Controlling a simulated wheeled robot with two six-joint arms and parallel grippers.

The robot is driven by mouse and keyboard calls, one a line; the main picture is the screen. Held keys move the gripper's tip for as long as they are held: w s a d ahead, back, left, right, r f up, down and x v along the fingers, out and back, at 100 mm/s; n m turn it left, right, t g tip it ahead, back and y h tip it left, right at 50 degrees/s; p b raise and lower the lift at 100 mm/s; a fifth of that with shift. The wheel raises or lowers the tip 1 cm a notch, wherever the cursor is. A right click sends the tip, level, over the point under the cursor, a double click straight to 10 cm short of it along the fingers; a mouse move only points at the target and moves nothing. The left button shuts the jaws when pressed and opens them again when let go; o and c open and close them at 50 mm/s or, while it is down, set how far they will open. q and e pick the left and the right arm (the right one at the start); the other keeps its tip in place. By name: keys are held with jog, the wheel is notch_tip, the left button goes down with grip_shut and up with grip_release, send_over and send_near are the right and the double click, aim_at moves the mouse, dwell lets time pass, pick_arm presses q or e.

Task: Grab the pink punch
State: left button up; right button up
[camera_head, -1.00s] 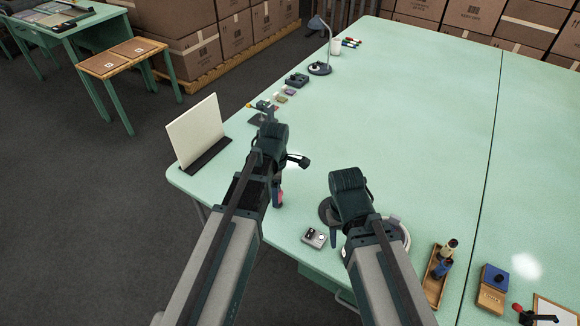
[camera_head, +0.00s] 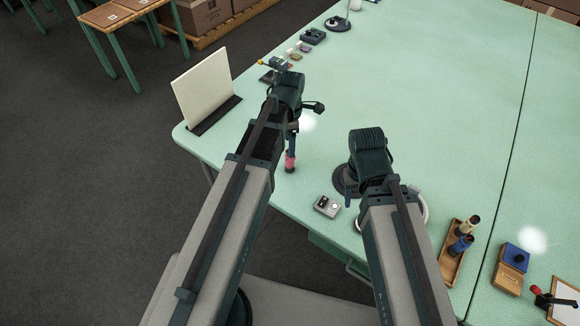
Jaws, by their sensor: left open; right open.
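The pink punch (camera_head: 290,161) is a small upright tool with a pink lower part and a dark blue upper part. It stands near the left front edge of the green table (camera_head: 430,120), beside my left forearm, which partly hides its upper end. My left gripper (camera_head: 304,108) is over the table just beyond and above the punch; its jaws are open and mostly hidden by the wrist. My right gripper (camera_head: 350,190) is open over the table to the right of the punch, its jaws mostly hidden too. Neither gripper holds anything visible.
A white panel in a dark stand (camera_head: 203,90) is at the left edge. A small grey device (camera_head: 327,206) lies right of the punch. A wooden tray with bottles (camera_head: 453,265) and a wooden block with a blue top (camera_head: 511,270) stand front right. The table's middle is clear.

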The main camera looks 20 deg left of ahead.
aim_at(290, 161)
pick_arm(q)
notch_tip(290, 161, down, 4)
jog(key=b, duration=0.3)
pick_arm(e)
notch_tip(290, 161, down, 4)
jog(key=shift+f, duration=0.1)
pick_arm(q)
jog(key=f+b, duration=0.5)
jog(key=shift+s+f, duration=0.2)
jog(key=shift+s, duration=0.05)
pick_arm(e)
notch_tip(290, 161, down, 5)
jog(key=shift+f, duration=0.1)
pick_arm(q)
jog(key=shift+r, duration=0.1)
grip_shut()
